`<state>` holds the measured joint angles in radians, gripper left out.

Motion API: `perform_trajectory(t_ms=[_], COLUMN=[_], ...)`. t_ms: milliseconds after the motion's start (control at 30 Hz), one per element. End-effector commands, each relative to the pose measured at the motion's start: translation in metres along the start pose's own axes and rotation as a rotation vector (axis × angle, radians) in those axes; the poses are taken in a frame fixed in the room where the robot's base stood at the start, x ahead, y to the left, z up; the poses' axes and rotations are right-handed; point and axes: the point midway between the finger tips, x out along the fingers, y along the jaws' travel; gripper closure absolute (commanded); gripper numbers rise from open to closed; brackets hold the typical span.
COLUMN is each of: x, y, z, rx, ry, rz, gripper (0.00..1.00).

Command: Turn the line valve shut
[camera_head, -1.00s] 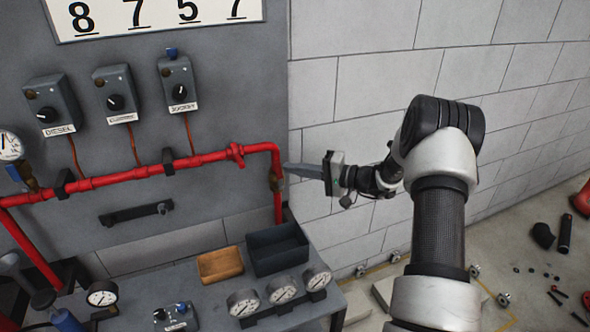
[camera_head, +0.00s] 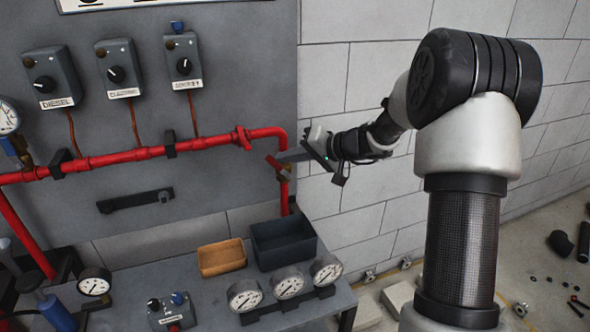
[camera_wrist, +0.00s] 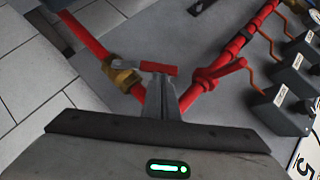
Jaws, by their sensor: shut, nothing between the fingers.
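The line valve (camera_head: 284,175) is a brass body on the short vertical run of the red pipe, at the panel's right edge. Its red lever (camera_head: 273,163) slants across the front of the pipe, pointing up-left. The wrist view shows the brass body (camera_wrist: 121,76) left of my fingers and the red lever (camera_wrist: 158,69) crossing just beyond the tips. My gripper (camera_head: 281,157) is shut and empty, reaching in from the right. In the wrist view my fingertips (camera_wrist: 157,78) are at the lever; I cannot tell whether they press on it. The fingers hide part of the pipe.
The red pipe (camera_head: 110,159) runs left along the grey panel with a red fitting (camera_head: 242,138). Below are a dark bin (camera_head: 283,241), a wooden tray (camera_head: 221,258) and several gauges on a bench. A white block wall (camera_head: 360,80) stands behind my arm.

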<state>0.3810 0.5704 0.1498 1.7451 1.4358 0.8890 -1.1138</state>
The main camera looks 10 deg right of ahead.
Motion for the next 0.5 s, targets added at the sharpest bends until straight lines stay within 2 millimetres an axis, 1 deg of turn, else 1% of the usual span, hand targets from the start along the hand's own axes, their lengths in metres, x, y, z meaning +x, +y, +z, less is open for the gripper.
perform_trajectory(t_ms=[33,500], x=[0.007,0.031], y=[0.002,-0.013], z=[0.007,0.03], rx=[-0.04,-0.353], ry=[0.0,-0.001], rz=[0.03,0.345], gripper=[1.0,1.0])
